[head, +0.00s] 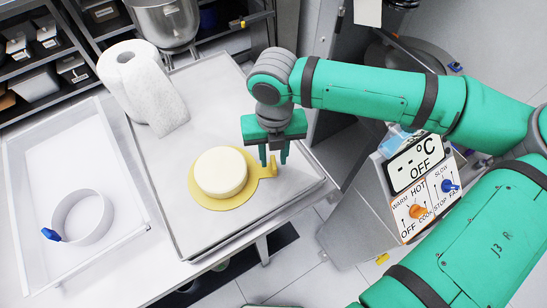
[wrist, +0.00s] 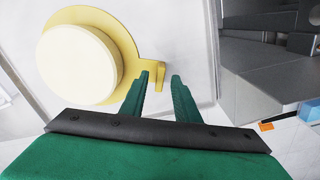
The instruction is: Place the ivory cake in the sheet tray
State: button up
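The ivory cake (head: 221,172) is a plain round on a yellow round board (head: 215,204) with a tab handle (head: 267,170) on its right. Cake, board and upturned tab also show in the wrist view: cake (wrist: 80,64), tab (wrist: 160,73). My gripper (head: 273,157) is open and empty, right at the tab. In the wrist view its fingertips (wrist: 160,76) are apart on either side of the tab's end; I cannot tell whether they touch it.
A white ring with a blue clip (head: 97,232) stands in the left tray. A paper towel roll (head: 143,85) stands behind the cake on the grey metal sheet (head: 185,238). A steel mixing bowl (head: 166,20) is at the back.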

notch_tip(320, 180, up, 10)
jog(key=shift+r, duration=0.25)
dwell(0.6)
